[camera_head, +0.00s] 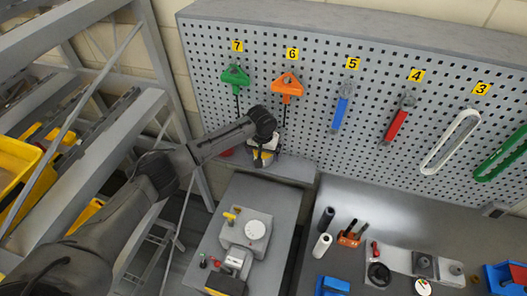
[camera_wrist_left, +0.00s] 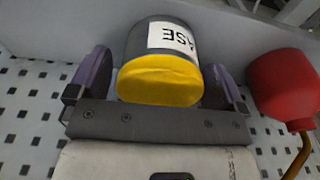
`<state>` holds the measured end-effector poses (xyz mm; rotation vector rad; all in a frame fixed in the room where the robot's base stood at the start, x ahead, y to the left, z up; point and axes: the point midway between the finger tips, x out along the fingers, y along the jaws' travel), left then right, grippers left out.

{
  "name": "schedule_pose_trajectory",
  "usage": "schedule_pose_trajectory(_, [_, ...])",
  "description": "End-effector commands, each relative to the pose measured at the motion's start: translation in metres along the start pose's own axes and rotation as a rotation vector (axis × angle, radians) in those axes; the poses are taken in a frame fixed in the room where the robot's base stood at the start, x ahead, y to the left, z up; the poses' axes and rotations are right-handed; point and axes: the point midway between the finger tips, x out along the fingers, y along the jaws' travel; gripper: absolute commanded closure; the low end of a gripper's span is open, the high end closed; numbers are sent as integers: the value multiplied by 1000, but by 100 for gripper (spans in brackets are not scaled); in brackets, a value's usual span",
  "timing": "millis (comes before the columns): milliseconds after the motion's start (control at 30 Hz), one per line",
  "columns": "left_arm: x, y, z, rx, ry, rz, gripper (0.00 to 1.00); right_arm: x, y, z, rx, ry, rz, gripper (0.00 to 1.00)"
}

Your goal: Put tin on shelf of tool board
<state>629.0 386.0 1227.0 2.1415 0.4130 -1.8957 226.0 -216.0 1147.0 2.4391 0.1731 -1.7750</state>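The tin (camera_head: 263,157) has a yellow top, a dark body and a white label. It is on or just over the small shelf at the lower left of the tool board; I cannot tell if it touches. My left gripper (camera_head: 262,148) is at the tin. In the left wrist view the tin (camera_wrist_left: 160,75) lies between the two fingers of the gripper (camera_wrist_left: 160,80), yellow face towards me, lettering upside down. Narrow gaps seem to show beside it, so the fingers look open around it. The tool board shelf (camera_head: 292,170) is partly hidden. My right gripper is out of view.
A red can (camera_wrist_left: 283,85) with a thin brass-coloured spout stands close beside the gripper. Orange (camera_head: 287,85) and green (camera_head: 235,76) handled tools hang just above. A grey machine (camera_head: 248,230) stands below the shelf. A grey rack with yellow bins (camera_head: 22,165) is at the left.

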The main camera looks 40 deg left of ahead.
Motion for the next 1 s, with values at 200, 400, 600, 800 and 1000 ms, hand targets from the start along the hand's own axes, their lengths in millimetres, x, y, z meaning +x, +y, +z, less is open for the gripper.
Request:
schedule_pose_trajectory(200, [0,0,0,0,0,0,0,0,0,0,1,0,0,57])
schedule_pose_trajectory(400, [-13,0,-1,-1,3,2,0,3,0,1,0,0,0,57])
schedule_pose_trajectory(600, [-47,0,-1,1,4,2,0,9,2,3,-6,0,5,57])
schedule_pose_trajectory(800, [-84,0,-1,0,3,2,0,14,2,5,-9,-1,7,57])
schedule_pose_trajectory(1000, [-109,0,-1,0,2,1,0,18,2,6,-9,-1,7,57])
